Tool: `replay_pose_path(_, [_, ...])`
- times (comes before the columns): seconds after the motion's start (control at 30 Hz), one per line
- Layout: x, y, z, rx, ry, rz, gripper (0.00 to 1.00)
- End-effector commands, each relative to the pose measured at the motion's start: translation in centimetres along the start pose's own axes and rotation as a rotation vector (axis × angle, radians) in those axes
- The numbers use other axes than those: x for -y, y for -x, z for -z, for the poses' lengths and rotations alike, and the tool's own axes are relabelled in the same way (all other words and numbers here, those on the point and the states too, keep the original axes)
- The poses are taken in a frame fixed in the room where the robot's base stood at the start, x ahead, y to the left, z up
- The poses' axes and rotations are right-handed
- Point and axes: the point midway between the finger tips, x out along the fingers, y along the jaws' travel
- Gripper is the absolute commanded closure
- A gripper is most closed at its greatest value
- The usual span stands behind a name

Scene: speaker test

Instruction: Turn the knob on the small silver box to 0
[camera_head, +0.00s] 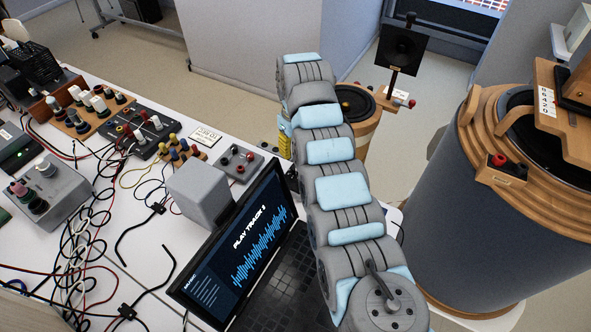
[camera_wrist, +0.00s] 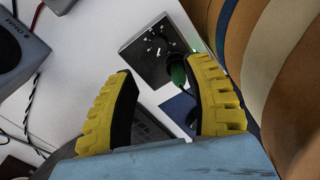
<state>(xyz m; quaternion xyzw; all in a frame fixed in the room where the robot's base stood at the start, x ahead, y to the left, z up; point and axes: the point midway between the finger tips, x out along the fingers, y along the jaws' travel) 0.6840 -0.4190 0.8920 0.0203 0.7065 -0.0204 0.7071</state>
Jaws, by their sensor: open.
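My gripper (camera_wrist: 162,78) has two yellow fingers with dark pads, spread wide apart in the wrist view with nothing between them. In the head view only a bit of its yellow (camera_head: 284,138) shows, left of my arm. Ahead of the fingers in the wrist view lies a small silver-grey box (camera_wrist: 147,47) with white marks on its face. A dark round part with a green side (camera_wrist: 179,75) is at its right edge, near the right finger. I cannot tell whether this is the knob, or read its setting. The fingers appear apart from the box.
In the head view, a laptop (camera_head: 257,240) and a grey block (camera_head: 201,193) stand left of my arm. A flat grey terminal box (camera_head: 237,161) lies behind them. Cables (camera_head: 88,215) clutter the left table. A large wood-topped speaker drum (camera_head: 500,225) stands at the right.

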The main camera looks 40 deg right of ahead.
Motion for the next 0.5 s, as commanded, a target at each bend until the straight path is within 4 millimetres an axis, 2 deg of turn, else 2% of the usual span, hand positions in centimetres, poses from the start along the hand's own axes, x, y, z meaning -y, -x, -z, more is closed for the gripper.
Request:
replay_pose_path(0.03, [0.0, -1.1, 0.1, -0.004, 0.0, -0.002, 0.49])
replay_pose_path(0.1, [0.0, -2.1, 0.2, -0.006, 0.0, -0.003, 0.49])
replay_pose_path(0.5, [0.0, -7.1, 0.1, -0.003, 0.001, 0.0, 0.49])
